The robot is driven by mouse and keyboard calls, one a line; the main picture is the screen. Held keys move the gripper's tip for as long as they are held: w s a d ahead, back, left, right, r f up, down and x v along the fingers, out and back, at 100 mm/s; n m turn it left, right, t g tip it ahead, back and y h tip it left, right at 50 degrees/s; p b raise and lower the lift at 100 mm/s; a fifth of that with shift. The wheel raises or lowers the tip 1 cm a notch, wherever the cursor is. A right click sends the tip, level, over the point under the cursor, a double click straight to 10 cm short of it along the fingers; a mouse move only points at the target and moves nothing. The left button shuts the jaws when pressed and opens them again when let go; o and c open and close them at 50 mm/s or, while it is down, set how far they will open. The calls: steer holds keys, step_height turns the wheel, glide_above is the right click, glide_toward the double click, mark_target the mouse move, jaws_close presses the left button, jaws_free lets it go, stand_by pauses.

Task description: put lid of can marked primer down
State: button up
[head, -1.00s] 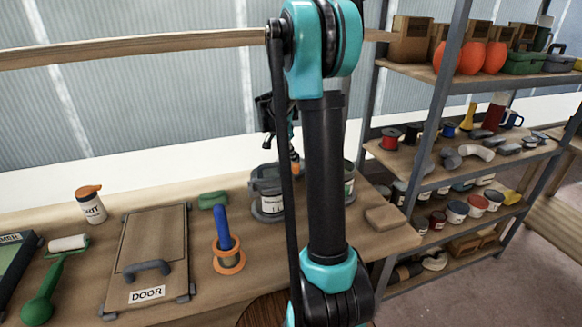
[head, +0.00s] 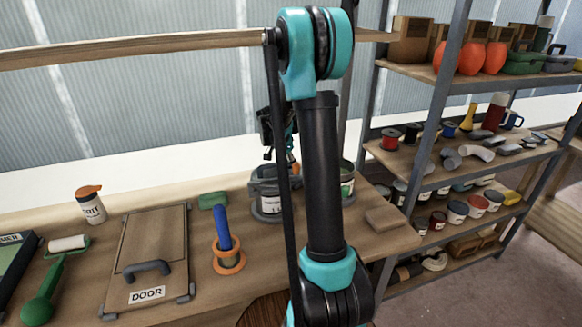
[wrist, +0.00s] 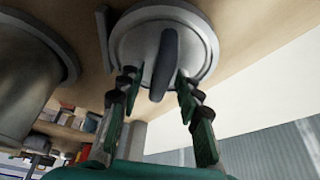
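In the wrist view a round grey lid (wrist: 133,45) with a dark upright handle (wrist: 167,60) lies against a wooden surface or just over it; what is under it is hidden. My gripper (wrist: 158,88) has its two fingers on either side of the handle, with gaps showing, so it looks open. In the head view my gripper (head: 280,145) is partly behind my arm, above a grey can (head: 267,206) whose label is too small to read. A second can (head: 347,188) is partly hidden by my arm. I cannot tell which is marked primer.
A large grey can (wrist: 22,90) stands close by in the wrist view. A shelf rack (head: 440,120) stands right.

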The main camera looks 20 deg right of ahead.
steer(key=v, duration=1.2)
steer(key=shift+a+r, duration=0.1)
steer(key=shift+a, duration=0.05)
